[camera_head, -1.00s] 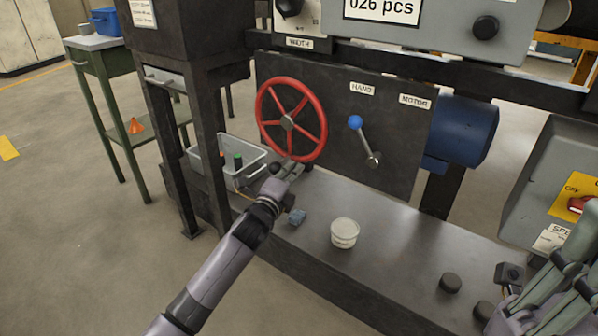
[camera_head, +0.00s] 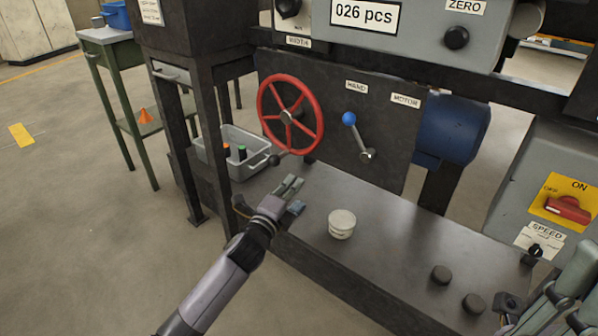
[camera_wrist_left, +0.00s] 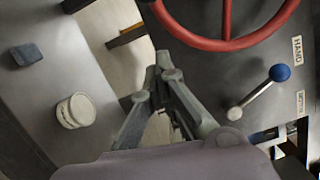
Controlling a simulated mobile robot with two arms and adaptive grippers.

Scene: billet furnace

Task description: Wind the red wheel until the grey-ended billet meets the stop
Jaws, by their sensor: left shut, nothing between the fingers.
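The red wheel (camera_head: 322,122) is upright on the dark panel. Its dark handle knob (camera_head: 275,160) is at the lower left of the rim. My left gripper (camera_head: 293,183) is shut and empty, below and a little right of the knob, apart from it. In the left wrist view the gripper (camera_wrist_left: 166,62) points up past the wheel's lower rim (camera_wrist_left: 228,44); the knob does not show there. The grey-ended billet and the stop are not in view. My right gripper (camera_head: 566,298) is partly in view at the lower right edge; its jaw state is unclear.
A blue-knobbed lever (camera_head: 358,137) stands right of the wheel, leaning towards HAND. On the bench (camera_head: 385,235) are a round white tub (camera_head: 342,224), a small blue block (camera_head: 297,207) and dark round knobs (camera_head: 441,274). A grey bin (camera_head: 252,165) is behind the post.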

